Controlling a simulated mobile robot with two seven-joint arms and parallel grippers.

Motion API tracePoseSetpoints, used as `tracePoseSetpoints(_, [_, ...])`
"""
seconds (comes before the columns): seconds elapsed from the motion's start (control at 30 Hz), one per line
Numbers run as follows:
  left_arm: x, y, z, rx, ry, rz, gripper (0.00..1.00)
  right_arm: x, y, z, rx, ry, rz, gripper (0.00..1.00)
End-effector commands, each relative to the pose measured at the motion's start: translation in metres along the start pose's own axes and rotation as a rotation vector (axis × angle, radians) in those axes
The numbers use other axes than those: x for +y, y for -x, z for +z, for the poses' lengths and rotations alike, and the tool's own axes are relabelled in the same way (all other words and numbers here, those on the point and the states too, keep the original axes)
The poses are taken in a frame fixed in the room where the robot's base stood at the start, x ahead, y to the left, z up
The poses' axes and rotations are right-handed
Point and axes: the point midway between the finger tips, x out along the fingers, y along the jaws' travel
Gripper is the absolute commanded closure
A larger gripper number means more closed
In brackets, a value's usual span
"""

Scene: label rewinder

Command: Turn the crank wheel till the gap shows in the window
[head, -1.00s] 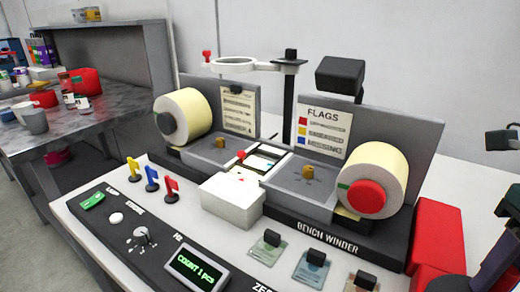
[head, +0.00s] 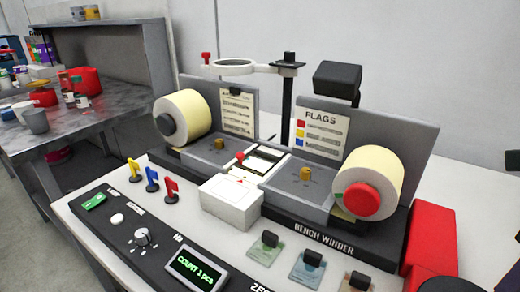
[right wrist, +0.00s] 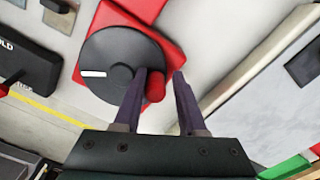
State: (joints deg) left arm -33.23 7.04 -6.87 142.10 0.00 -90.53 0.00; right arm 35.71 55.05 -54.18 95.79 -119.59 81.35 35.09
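The crank wheel (right wrist: 122,68) is a dark disc with a white mark and a red handle (right wrist: 155,86), on a red base in the right wrist view. My right gripper (right wrist: 162,75) has its fingers on either side of the handle. The left finger is close to it, and a gap shows on the right, so it looks open. In the head view the window (head: 262,162) lies between the two label reels; a pale strip with dark edges shows there. I cannot tell fine detail in it. My left gripper is out of view.
The left reel (head: 186,116) and right reel (head: 372,178) stand on the bench winder. A white box (head: 231,203) is in front of the window. The display (head: 196,271) reads COUNT 1 pcs. A magnifier ring (head: 233,67) stands above. Small flags (head: 152,178) are at left.

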Motion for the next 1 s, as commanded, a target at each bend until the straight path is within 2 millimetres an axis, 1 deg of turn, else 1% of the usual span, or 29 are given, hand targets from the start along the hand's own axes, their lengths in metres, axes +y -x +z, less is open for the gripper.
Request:
tracePoseSetpoints(0.03, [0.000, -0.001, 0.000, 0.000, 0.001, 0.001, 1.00, 0.002, -0.002, -0.001, 0.000, 0.001, 0.005, 0.45])
tracePoseSetpoints(0.07, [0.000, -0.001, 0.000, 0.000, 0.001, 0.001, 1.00, 0.002, -0.002, -0.001, 0.000, 0.002, 0.006, 0.41])
tracePoseSetpoints(0.1, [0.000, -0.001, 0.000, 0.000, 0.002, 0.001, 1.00, 0.003, -0.002, 0.000, 0.000, 0.002, 0.007, 0.40])
tracePoseSetpoints(0.47, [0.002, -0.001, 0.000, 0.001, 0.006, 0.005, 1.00, 0.006, -0.002, 0.000, -0.001, 0.005, 0.015, 0.40])
tracePoseSetpoints(0.57, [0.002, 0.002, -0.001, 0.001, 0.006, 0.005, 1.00, 0.006, 0.001, 0.000, -0.002, 0.006, 0.016, 0.40])
tracePoseSetpoints(0.67, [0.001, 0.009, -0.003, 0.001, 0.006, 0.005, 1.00, 0.006, 0.010, 0.000, -0.002, 0.006, 0.016, 0.40])
tracePoseSetpoints(1.0, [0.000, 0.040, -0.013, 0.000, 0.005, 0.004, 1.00, 0.004, 0.049, 0.001, -0.003, 0.003, 0.010, 0.40])
